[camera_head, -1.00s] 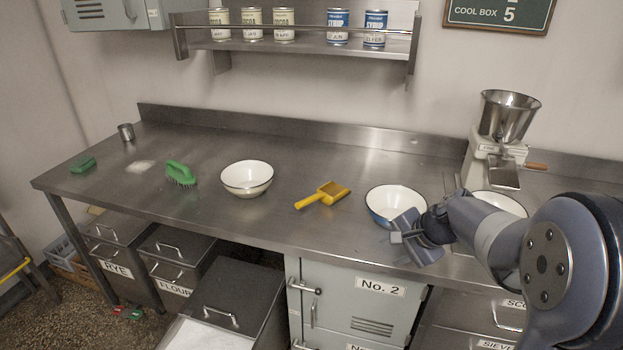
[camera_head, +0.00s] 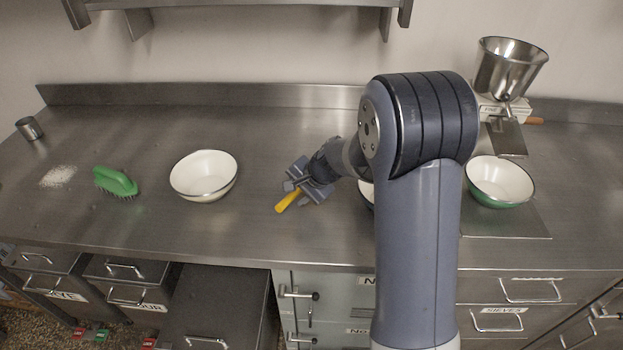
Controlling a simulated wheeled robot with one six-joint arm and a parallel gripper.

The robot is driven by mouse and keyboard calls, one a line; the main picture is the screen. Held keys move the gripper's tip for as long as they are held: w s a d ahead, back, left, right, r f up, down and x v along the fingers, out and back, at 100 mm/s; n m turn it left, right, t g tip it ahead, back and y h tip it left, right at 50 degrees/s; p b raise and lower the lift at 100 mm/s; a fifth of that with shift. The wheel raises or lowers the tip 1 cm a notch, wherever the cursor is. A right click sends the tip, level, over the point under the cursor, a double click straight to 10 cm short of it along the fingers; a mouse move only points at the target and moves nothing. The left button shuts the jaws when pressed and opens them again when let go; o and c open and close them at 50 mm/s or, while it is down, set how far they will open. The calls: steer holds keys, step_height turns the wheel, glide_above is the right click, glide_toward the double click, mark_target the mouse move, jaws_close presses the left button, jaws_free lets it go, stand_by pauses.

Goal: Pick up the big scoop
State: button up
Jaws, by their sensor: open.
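The yellow scoop lies on the steel counter, with its handle (camera_head: 290,201) showing and pointing to the lower left. Its pan is hidden behind my gripper (camera_head: 303,192). My gripper is open and sits over the scoop, at the inner end of the handle. I cannot tell whether the fingers touch it. No second scoop is in view for comparing size.
A cream bowl (camera_head: 204,176) stands left of my gripper. A green bowl (camera_head: 499,182) stands at the right below a mill (camera_head: 505,90). Another bowl is mostly hidden behind my arm. A green brush (camera_head: 116,182) and a small metal cup (camera_head: 29,128) are at the left.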

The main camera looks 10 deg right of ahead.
steer(key=shift+w+a+f, duration=0.2)
steer(key=shift+f, duration=0.15)
jaws_close()
stand_by(0.4)
